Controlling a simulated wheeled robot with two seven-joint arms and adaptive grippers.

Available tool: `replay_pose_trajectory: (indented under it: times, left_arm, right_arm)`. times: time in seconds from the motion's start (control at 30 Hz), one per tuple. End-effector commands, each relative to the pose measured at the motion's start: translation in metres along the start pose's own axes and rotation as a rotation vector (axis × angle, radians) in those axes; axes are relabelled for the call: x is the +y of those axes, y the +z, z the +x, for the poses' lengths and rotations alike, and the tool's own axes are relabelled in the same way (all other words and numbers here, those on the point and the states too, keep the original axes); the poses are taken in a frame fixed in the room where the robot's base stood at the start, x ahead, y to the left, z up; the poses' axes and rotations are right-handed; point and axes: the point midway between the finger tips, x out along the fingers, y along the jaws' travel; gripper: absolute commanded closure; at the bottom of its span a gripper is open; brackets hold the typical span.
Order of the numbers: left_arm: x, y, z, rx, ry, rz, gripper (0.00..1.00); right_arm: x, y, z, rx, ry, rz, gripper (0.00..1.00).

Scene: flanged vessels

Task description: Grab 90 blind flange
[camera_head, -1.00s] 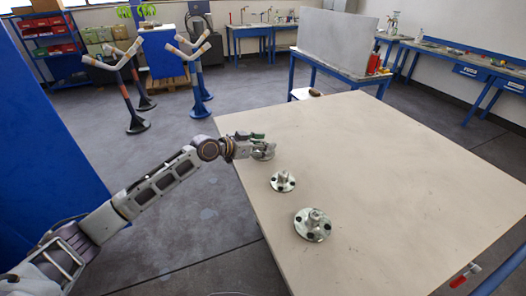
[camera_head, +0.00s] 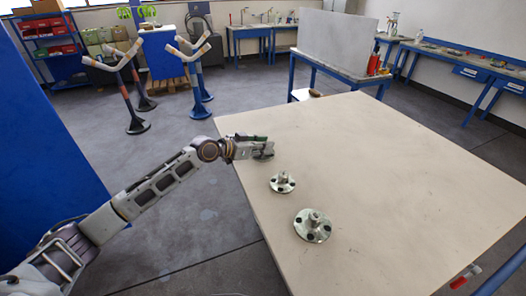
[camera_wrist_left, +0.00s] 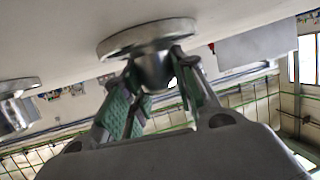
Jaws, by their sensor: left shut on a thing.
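Three grey metal flanges with raised hubs are in a row near the left edge of the table. The farthest flange (camera_head: 264,156) is partly hidden by my left gripper (camera_head: 262,147). In the left wrist view, the fingers of that gripper (camera_wrist_left: 160,85) are closed around the hub of this flange (camera_wrist_left: 150,36), its round disc against or very near the tabletop. The middle flange (camera_head: 282,183) and the larger near flange (camera_head: 312,226) lie flat and free, with dark bolt holes. I cannot read any size marking. My right gripper is not in view.
The pale tabletop (camera_head: 400,180) is clear to the right of the flanges. Another flange (camera_wrist_left: 18,86) shows at the left of the wrist view. A blue panel (camera_head: 45,150) stands at the left. Stands and benches are farther back.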

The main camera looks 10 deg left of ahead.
Motion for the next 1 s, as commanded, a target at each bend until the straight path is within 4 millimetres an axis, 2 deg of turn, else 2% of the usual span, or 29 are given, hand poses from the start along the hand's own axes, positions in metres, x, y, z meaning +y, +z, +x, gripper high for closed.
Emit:
replay_pose_trajectory:
  times: [0.37, 1.0]
  left_arm:
    - [-0.001, -0.014, -0.004, 0.005, -0.001, 0.002, 1.00]
    - [-0.001, -0.087, -0.031, 0.006, -0.001, 0.003, 1.00]
  right_arm:
    - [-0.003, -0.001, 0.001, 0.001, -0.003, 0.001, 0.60]
    - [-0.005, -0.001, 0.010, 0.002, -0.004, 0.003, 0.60]
